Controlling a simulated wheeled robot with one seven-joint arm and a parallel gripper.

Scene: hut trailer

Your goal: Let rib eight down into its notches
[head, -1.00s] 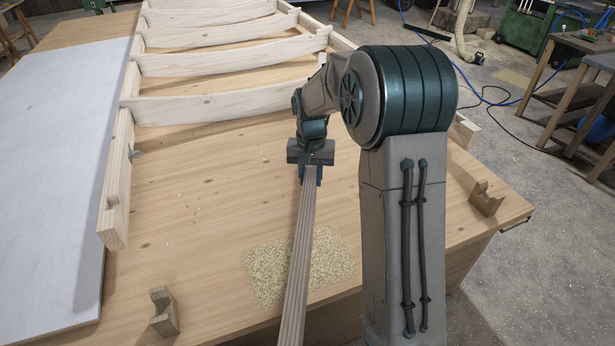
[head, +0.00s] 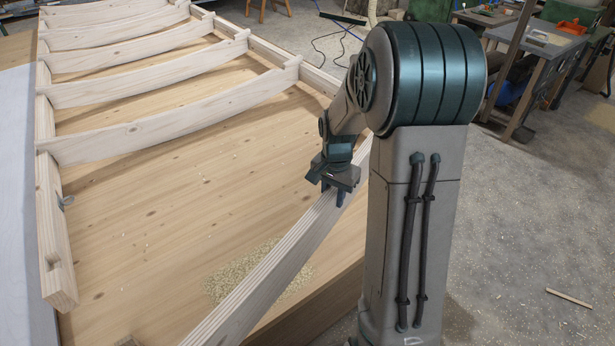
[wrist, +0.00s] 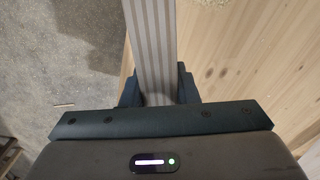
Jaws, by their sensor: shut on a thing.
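Rib eight (head: 275,262) is a long pale laminated strip, held above the table edge and running diagonally from my gripper to the bottom of the head view. My gripper (head: 340,193) is shut on it. In the wrist view the striped rib (wrist: 153,40) passes between the jaws (wrist: 158,92). Rib eight is apart from the left rail.
Several curved ribs (head: 165,124) span the rails farther back. Sawdust (head: 232,275) lies on the bare tabletop (head: 185,215). A workbench (head: 540,45) stands back right; an offcut (head: 569,297) lies on the floor.

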